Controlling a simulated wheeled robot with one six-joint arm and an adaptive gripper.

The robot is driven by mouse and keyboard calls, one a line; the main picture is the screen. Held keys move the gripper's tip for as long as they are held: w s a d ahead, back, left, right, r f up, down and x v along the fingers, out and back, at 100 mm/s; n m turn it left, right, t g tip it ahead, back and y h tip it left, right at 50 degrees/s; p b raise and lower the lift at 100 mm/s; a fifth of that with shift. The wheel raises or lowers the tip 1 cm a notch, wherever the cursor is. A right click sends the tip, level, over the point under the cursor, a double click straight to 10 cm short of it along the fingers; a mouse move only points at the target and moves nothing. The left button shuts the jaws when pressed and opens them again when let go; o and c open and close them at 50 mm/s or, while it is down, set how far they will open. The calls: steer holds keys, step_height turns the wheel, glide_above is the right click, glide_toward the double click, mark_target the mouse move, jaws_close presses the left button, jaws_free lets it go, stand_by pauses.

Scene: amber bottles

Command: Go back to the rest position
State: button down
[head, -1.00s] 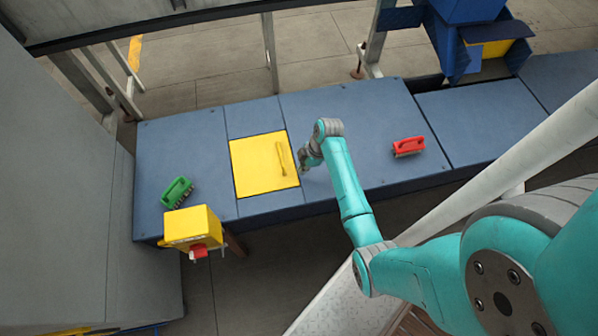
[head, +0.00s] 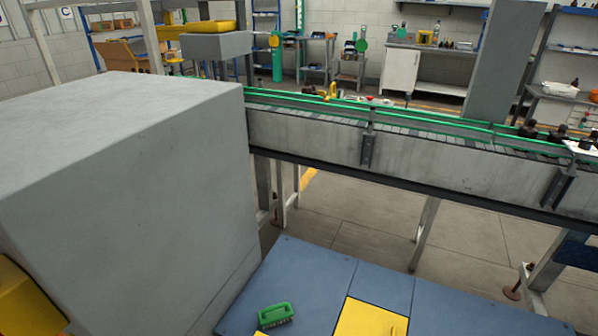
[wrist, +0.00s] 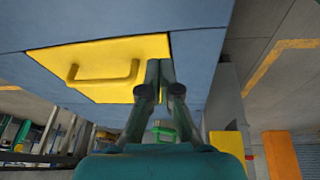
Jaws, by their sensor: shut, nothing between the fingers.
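My gripper (wrist: 160,70) shows in the wrist view with its two fingers close together, shut and empty. I cannot tell how far above the surface the fingers are. In the head view my arm and gripper are out of frame. There, part of the yellow panel (head: 365,322) and the blue bench (head: 300,275) show at the bottom.
A green brush (head: 275,313) lies on the bench. A big grey cabinet (head: 110,200) stands at the left. A conveyor (head: 320,135) with dark bottles (head: 557,135) at its right end crosses behind the bench. A yellow box (head: 25,300) is at the lower left edge.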

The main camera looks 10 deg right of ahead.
steer(key=s+a+r+m+t+h, duration=0.25)
steer(key=s+a+m+t, duration=0.3)
steer(key=s+a, duration=0.75)
steer(key=s+a+r+m+t, duration=0.1)
steer(key=s+r+t, duration=0.1)
steer(key=s+r, duration=0.3)
steer(key=s+a+r+m+t, duration=0.2)
steer(key=s+r, duration=0.3)
steer(key=r, duration=0.7)
steer(key=s+a+r+m+t, duration=0.1)
steer(key=s+r, duration=0.3)
steer(key=r, duration=0.5)
steer(key=shift+s+a+t, duration=0.2)
steer(key=shift+s+t, duration=0.2)
steer(key=shift+t, duration=0.15)
steer(key=shift+r, duration=0.1)
